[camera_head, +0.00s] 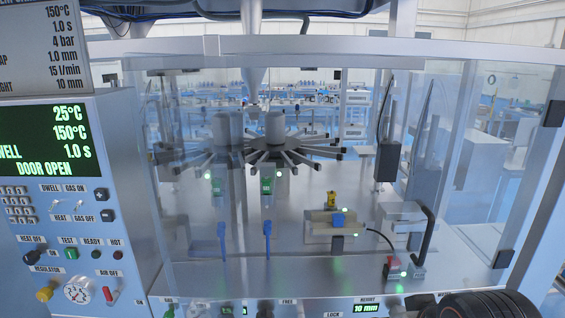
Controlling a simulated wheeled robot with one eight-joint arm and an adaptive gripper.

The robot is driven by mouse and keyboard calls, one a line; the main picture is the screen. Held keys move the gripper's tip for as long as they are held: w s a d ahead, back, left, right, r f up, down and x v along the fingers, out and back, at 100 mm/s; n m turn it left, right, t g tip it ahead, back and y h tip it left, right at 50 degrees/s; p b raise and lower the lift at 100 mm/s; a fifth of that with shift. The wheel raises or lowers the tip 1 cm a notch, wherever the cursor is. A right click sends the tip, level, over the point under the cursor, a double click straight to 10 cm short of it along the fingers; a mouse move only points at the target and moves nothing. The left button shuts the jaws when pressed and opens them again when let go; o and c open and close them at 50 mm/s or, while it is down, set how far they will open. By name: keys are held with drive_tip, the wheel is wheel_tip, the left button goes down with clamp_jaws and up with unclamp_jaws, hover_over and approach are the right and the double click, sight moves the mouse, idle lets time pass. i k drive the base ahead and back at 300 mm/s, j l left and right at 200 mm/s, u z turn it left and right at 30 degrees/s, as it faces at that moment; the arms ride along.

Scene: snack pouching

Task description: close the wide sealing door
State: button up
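The machine's status screen (52,142) at the left reads DOOR OPEN. Clear panels with pale frames surround the sealing space. A clear panel at the right (520,150) has a slanted pale edge with a black fitting (553,113) high up and another (503,258) low down. A black bar handle (427,236) stands upright at the lower right. I cannot tell exactly where the wide door's edges run, because the panels overlap and reflect. A dark ribbed rounded part, likely of my arm, shows at the bottom right edge. My gripper's fingers are not in view.
A rotary carousel (275,150) with several radiating arms stands inside. A small fixture with a blue knob (338,219) stands right of it. A red-and-grey block (394,267) with a green light sits near the front. The control panel (70,230) fills the left side.

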sight(213, 286)
drive_tip(key=k+j+z, duration=0.1)
drive_tip(key=j, duration=0.35)
drive_tip(key=k+j, duration=0.35)
drive_tip(key=k+j+z, duration=0.15)
drive_tip(key=j, duration=0.4)
drive_tip(key=k+j+u, duration=0.1)
drive_tip(key=u, duration=0.15)
drive_tip(key=k+j, duration=0.1)
drive_tip(key=j, duration=0.5)
drive_tip(key=k+j, duration=0.15)
drive_tip(key=j, duration=0.15)
drive_tip(key=z, duration=0.05)
